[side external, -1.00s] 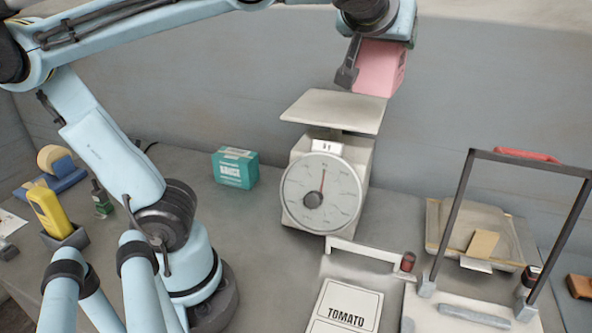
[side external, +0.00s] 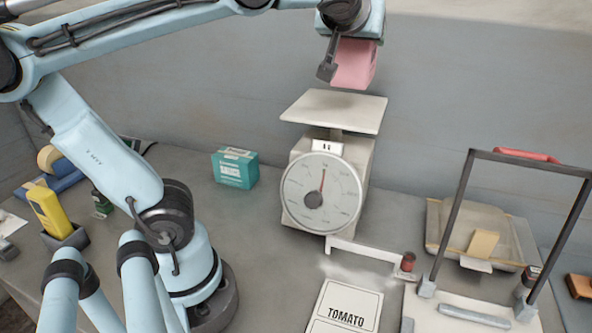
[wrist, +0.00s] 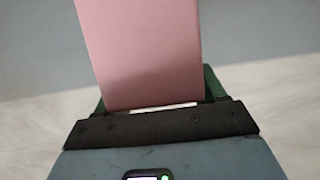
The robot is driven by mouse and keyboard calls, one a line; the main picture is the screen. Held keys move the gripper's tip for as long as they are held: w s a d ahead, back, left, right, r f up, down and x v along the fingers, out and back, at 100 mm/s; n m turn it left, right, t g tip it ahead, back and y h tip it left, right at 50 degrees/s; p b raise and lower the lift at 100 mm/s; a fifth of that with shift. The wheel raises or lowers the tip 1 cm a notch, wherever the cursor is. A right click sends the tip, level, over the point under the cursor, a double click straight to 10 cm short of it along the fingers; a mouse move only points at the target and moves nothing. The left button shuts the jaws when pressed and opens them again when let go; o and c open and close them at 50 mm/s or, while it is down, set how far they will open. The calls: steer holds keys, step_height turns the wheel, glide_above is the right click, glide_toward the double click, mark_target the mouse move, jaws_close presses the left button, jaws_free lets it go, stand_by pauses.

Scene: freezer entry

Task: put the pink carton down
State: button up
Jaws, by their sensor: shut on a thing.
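The pink carton (side external: 354,64) is held in my gripper (side external: 340,66) above the weighing scale's flat pan (side external: 335,110). A small gap shows between the carton's lower edge and the pan in the side view. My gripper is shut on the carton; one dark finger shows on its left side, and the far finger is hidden. In the wrist view the pink carton (wrist: 140,50) fills the upper middle, beyond the dark gripper edge (wrist: 160,122). The scale's round dial (side external: 321,193) faces the camera.
A teal box (side external: 235,168) stands on the counter left of the scale. A TOMATO card (side external: 346,305) lies in front. At right are a dark upright frame (side external: 460,215) and a tray (side external: 435,235) with a tan block (side external: 483,243). A yellow item (side external: 47,212) stands at far left.

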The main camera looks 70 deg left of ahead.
mark_target(356, 59)
steer(key=shift+w+a+f, duration=0.15)
steer(key=shift+a+f, duration=0.8)
steer(key=shift+f, duration=0.25)
steer(key=shift+w+a+f, duration=0.1)
steer(key=shift+a+f, duration=0.9)
steer(key=shift+f, duration=0.2)
steer(key=shift+w+a+f, duration=0.15)
steer(key=shift+a+f, duration=0.8)
steer(key=shift+f, duration=0.25)
steer(key=o, duration=1.3)
steer(key=shift+f, duration=0.1)
steer(key=v, duration=1.2)
steer(key=shift+d+f, duration=0.25)
steer(key=shift+f, duration=0.1)
